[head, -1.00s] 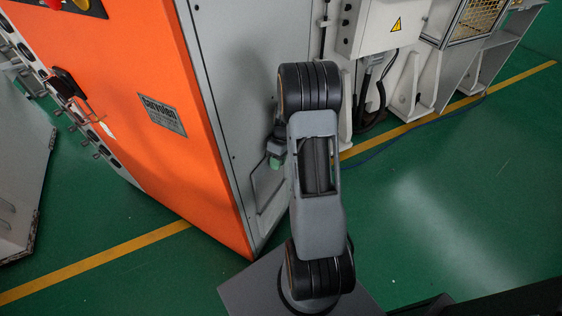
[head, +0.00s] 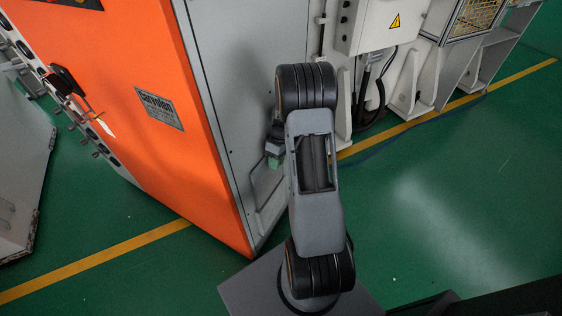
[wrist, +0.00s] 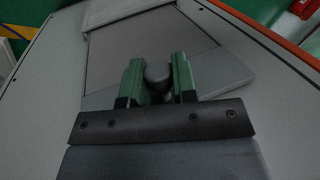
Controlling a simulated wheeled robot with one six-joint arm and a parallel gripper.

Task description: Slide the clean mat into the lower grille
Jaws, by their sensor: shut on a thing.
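My gripper (wrist: 157,80) has green fingers and is shut on a rounded grey knob (wrist: 157,71) in the wrist view. A flat dark grey panel (wrist: 145,38) lies behind the fingers, and a lighter grey flat piece (wrist: 225,72) slants out to the right. I cannot tell which of these is the clean mat, or whether the knob is fixed to it. In the head view my gripper (head: 273,160) is close to the cabinet's grey side, partly hidden by my arm. A thin rectangular outline (head: 268,208) sits low on that side; I cannot tell if it is the lower grille.
The cabinet has an orange front (head: 140,55) with a handle (head: 65,80) and a grey side (head: 225,60). White machinery (head: 380,30) with cables stands behind my arm. The green floor (head: 450,200) at the right is open. A grey metal piece (head: 20,170) stands at the left.

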